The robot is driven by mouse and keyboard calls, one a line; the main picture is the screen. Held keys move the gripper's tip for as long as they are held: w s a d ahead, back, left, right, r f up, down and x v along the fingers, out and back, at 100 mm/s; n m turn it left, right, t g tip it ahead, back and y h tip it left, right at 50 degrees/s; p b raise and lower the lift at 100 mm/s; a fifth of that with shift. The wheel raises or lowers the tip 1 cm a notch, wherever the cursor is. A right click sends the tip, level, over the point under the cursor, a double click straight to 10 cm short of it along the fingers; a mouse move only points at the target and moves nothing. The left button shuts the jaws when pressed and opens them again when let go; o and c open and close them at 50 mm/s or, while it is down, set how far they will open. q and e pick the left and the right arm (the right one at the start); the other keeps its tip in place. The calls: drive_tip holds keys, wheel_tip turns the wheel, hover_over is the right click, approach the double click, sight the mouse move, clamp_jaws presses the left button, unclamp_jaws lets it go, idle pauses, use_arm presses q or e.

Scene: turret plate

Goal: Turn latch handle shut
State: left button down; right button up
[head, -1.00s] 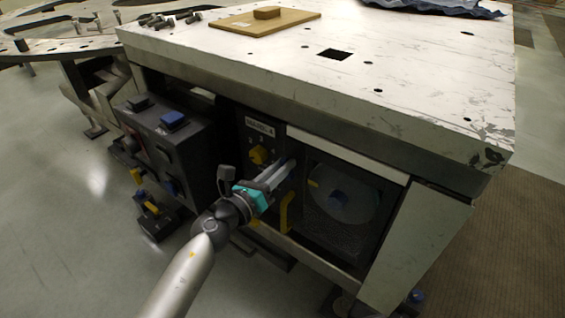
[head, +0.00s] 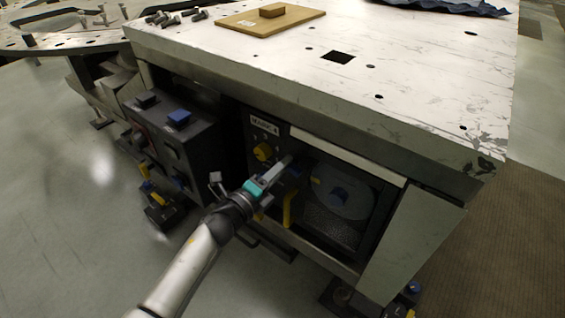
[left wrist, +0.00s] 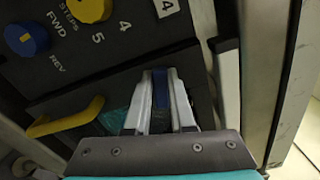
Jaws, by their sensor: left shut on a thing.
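A dark control panel (head: 262,137) is under the white table. My left gripper (head: 287,162) reaches its right part, beside a round disc in a recess. In the left wrist view my left gripper (left wrist: 160,82) is shut on a narrow blue handle (left wrist: 160,90), which seems to be the latch handle. The two light fingers lie on either side of it and hide part of it. In the head view the fingers hide most of this handle. My right gripper is in neither view.
A yellow handle (head: 291,209) sticks out just below my gripper; it also shows in the left wrist view (left wrist: 66,118). A yellow knob (head: 263,152) and a blue knob (left wrist: 26,40) are near. The table edge (head: 330,108) overhangs the panel.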

use_arm(q)
drive_tip(key=shift+f+n+p, duration=0.2)
drive_tip(key=shift+n+p, duration=0.2)
drive_tip(key=shift+n, duration=1.1)
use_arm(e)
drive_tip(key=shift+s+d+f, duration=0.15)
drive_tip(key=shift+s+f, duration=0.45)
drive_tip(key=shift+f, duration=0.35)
use_arm(q)
drive_tip(key=c, duration=0.8)
unclamp_jaws()
drive_tip(key=shift+o, duration=0.2)
drive_tip(key=shift+s+a, duration=0.1)
drive_tip(key=p+v, duration=0.4)
drive_tip(key=v, duration=1.1)
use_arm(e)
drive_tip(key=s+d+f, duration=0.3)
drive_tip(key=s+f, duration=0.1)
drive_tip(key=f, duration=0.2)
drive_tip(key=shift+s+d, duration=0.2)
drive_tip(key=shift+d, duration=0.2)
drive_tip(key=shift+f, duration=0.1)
